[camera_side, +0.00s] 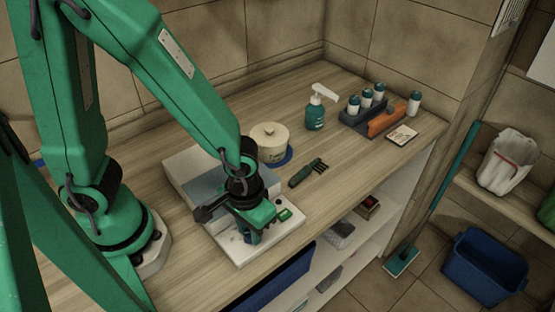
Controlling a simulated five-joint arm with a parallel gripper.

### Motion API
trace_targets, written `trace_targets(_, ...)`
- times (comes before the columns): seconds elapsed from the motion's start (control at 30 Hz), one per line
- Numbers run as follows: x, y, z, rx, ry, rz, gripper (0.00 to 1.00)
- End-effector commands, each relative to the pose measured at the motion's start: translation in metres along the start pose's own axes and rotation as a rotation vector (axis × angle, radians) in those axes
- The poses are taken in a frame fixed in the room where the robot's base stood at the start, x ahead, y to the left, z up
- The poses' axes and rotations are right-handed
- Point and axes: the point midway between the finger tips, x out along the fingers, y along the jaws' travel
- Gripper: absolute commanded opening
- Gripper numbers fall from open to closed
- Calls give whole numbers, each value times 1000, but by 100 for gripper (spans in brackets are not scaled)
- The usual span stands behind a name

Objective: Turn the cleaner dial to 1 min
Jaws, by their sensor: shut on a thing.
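The cleaner (290,234) is a low white box on the wooden counter, with a grey-blue top part behind and a pale front panel. A small green display or switch (284,214) shows on the panel. My gripper (254,238) points down onto the front panel, left of the green part. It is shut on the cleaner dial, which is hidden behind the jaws. The dial's pointer and minute marks cannot be read from here.
A teal pump bottle (315,112) and a rack of bottles (362,119) stand farther back. The counter (345,160) is clear between them.

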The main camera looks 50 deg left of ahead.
Motion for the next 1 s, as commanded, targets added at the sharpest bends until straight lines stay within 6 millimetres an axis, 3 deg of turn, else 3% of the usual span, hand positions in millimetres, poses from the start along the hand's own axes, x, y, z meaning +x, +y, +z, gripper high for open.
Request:
trace_targets(0.37, 0, 0, 0, 110, 0, 0, 4)
trace_targets(1.0, -1, -1, 0, 579, 0, 0, 4)
